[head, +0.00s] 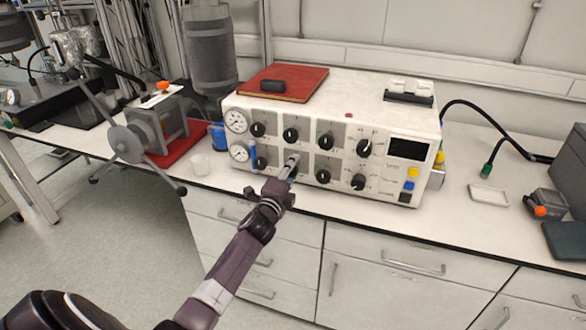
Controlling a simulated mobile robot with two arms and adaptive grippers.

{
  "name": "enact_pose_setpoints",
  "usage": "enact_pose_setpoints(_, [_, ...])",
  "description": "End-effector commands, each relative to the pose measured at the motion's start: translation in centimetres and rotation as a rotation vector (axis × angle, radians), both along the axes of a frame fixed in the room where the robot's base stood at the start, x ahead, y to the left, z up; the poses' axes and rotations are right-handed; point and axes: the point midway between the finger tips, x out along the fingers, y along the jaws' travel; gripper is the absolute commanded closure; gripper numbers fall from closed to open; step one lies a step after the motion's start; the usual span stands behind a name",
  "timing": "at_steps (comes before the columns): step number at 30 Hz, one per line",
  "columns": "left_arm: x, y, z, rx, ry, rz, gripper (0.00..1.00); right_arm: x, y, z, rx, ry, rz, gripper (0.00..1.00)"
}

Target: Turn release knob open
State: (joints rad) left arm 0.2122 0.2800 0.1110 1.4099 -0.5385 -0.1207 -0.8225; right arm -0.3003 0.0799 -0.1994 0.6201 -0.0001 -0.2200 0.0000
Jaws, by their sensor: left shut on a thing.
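A white control box (385,120) stands on the bench, with two rows of black knobs, two gauges and a dark display on its front. My left gripper (291,166) is at the lower row of the front panel, shut on a knob. The gripper's fingers hide that knob, so its pointer cannot be seen. To its left is another lower knob (261,163), and to its right a lower knob (323,176). The upper knob (291,134) sits just above the gripper. No label that marks the release knob is readable. My right gripper is not in view.
A red board with a black object (273,86) lies on top of the box. A white tray (488,195) lies to the right. Drawers (400,262) are below the bench edge.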

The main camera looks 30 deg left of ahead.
Motion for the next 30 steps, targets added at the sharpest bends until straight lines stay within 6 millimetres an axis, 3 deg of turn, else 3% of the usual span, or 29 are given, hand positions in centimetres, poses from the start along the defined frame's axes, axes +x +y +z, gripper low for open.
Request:
enact_pose_setpoints(18, [-0.03, 0.04, 0.02, -0.527, -0.125, 0.002, 0.94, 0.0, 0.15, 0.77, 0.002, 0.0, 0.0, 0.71])
enact_pose_setpoints(30, [-0.03, 0.03, 0.01, -0.692, -0.164, 0.001, 0.94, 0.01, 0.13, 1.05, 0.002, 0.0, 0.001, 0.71])
